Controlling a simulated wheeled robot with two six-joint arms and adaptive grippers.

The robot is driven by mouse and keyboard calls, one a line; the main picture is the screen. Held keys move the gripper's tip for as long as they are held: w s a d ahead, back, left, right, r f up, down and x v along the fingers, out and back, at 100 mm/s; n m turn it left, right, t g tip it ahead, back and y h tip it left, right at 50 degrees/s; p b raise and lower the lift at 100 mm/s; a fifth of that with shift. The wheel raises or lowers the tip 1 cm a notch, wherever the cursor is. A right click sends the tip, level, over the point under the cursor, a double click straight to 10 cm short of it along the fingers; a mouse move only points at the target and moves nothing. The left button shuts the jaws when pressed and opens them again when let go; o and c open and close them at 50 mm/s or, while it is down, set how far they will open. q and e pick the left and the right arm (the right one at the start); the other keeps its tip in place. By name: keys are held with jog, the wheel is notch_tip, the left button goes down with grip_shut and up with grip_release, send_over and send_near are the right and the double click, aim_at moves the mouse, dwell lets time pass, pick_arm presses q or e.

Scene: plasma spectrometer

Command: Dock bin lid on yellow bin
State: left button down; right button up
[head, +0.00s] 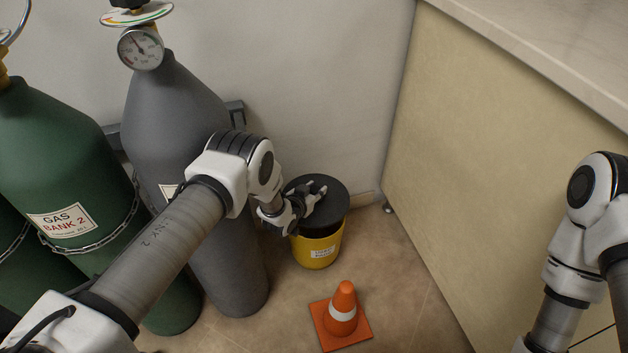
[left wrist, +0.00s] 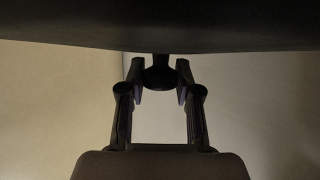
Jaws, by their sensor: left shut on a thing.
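The black round bin lid (head: 334,212) is over the yellow bin (head: 300,251) on the floor in the head view. My left gripper (head: 314,196) is over the lid, shut on its knob. In the left wrist view the knob (left wrist: 160,76) sits between the fingertips of my left gripper (left wrist: 161,82), with the dark underside or face of the lid (left wrist: 160,28) across the top. The lid hides most of the bin's rim. I cannot tell whether the lid touches the rim. My right gripper is out of view.
An orange cone (head: 342,312) stands on the floor in front of the bin. A grey gas cylinder (head: 230,270) is left of the bin, with green cylinders (head: 60,150) farther left. A beige cabinet (head: 450,150) stands at the right. The wall is behind the bin.

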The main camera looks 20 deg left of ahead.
pick_arm(q)
jog(key=shift+f+b, duration=1.7)
jog(key=shift+f, duration=1.2)
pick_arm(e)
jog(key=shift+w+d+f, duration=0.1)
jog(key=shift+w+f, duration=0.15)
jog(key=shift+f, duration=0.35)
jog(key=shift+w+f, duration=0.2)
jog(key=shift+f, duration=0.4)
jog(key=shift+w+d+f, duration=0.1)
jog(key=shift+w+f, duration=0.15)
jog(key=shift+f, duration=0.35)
pick_arm(q)
jog(key=shift+f+b, duration=0.55)
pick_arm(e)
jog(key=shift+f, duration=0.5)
pick_arm(q)
jog(key=c, duration=1.1)
grip_release()
jog(key=shift+s+r, duration=0.1)
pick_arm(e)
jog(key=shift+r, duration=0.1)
